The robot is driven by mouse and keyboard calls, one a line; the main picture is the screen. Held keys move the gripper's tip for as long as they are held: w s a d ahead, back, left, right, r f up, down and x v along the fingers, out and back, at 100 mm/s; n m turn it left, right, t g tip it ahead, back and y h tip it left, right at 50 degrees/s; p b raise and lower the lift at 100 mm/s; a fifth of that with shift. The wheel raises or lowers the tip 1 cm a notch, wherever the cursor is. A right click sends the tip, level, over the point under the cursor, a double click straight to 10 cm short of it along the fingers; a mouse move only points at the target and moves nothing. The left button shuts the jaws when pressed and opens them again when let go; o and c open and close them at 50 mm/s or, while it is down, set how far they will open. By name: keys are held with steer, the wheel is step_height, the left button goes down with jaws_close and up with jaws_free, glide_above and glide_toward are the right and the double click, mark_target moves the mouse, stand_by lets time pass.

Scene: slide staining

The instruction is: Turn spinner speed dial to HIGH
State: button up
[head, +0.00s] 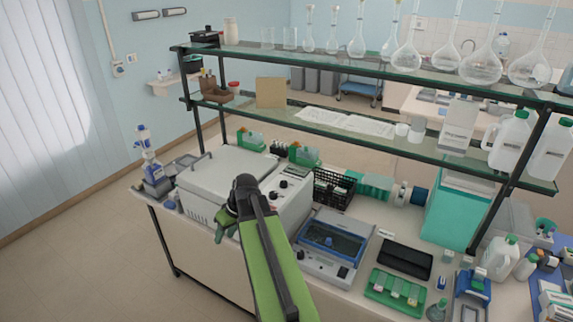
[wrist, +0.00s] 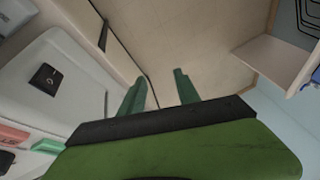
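A white box-shaped device (head: 290,196) stands on the bench with small dark knobs (head: 285,184) on its sloping panel. Any speed dial labels are too small to read, and my arm hides part of the device. In the wrist view, a pale panel (wrist: 75,85) at the left carries a black square control (wrist: 45,77) with a small light mark. I cannot tell whether it is the speed dial. My gripper (head: 226,229) is in front of the large white lidded unit, left of the knobs. In the wrist view my gripper (wrist: 159,88) has its green fingers apart and nothing between them.
A large white lidded unit (head: 228,168) stands left of the device. A blue-grey instrument with a window (head: 333,238) is to its right, and a black basket (head: 333,189) is behind. A glass shelf (head: 350,130) overhangs the bench. The floor (head: 90,260) at left is clear.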

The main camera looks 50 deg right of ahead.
steer(key=s+d+r+t+p, duration=0.1)
steer(key=d+r, duration=0.2)
steer(key=d, duration=0.2)
steer(key=s+d+r+t+p, duration=0.1)
steer(key=d+r+p, duration=0.1)
steer(key=d+r, duration=0.2)
steer(key=s+d+r+t+p, duration=0.1)
steer(key=d+r+p, duration=0.1)
steer(key=d, duration=0.6)
steer(key=shift+r+h, duration=0.3)
steer(key=shift+r, duration=0.35)
steer(key=s+d+r+t+h+p, duration=0.1)
steer(key=s+d+r+p, duration=0.2)
steer(key=d, duration=0.4)
steer(key=s+d+r+t+h+p, duration=0.1)
steer(key=s+d+r, duration=0.3)
steer(key=d, duration=0.4)
steer(key=b, duration=1.2)
glide_toward(284, 182)
steer(key=shift+m, duration=0.3)
steer(key=x, duration=0.8)
steer(key=shift+s+f, duration=0.1)
steer(key=shift+f, duration=0.05)
steer(key=shift+w+f+b, duration=0.25)
steer(key=shift+w+b, duration=0.1)
steer(key=shift+w, duration=0.05)
